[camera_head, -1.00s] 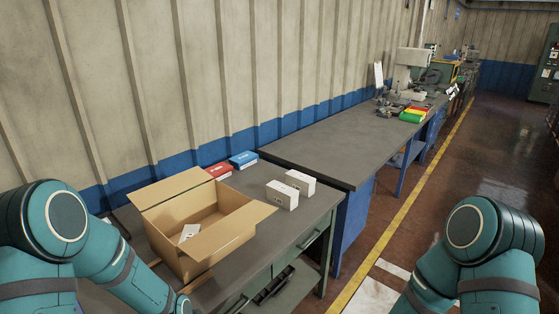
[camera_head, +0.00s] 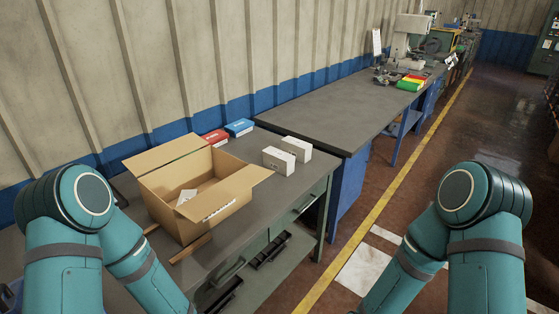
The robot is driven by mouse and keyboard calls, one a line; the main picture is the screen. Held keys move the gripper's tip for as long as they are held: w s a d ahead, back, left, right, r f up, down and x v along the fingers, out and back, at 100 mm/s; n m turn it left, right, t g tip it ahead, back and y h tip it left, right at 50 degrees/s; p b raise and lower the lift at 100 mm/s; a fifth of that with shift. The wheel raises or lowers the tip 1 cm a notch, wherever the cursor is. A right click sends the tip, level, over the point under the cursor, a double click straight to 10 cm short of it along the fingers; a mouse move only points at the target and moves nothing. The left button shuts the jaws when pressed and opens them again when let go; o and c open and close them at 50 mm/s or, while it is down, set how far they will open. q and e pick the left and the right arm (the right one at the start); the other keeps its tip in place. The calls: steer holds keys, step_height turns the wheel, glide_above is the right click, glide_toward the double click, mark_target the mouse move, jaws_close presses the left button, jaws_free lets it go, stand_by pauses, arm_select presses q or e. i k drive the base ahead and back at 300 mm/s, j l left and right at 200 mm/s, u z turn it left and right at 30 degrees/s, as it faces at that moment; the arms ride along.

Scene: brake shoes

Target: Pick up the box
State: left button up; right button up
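An open cardboard box (camera_head: 222,201) stands on the near workbench with its flaps folded out. A white card or paper lies inside it, and the rest of its inside is partly hidden by the walls. My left arm comes in from the left and reaches down beside the box's near left side. My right arm is at the lower right, over the floor and apart from the bench. Both grippers are below the picture's edge.
The workbench (camera_head: 246,223) also carries two white boxes (camera_head: 288,157), a red box (camera_head: 214,137) and a blue box (camera_head: 239,127) behind the cardboard box. Thin brown strips lie at its near side. The floor at right is clear.

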mark_target(281, 162)
steer(key=i+l+u, duration=0.1)
steer(key=i+l, duration=0.3)
steer(key=i+l+u, duration=0.1)
steer(key=i+l, duration=0.25)
steer(key=l, duration=0.2)
steer(key=i+l+u, duration=0.15)
steer(key=i+l, duration=0.25)
steer(key=l, duration=0.1)
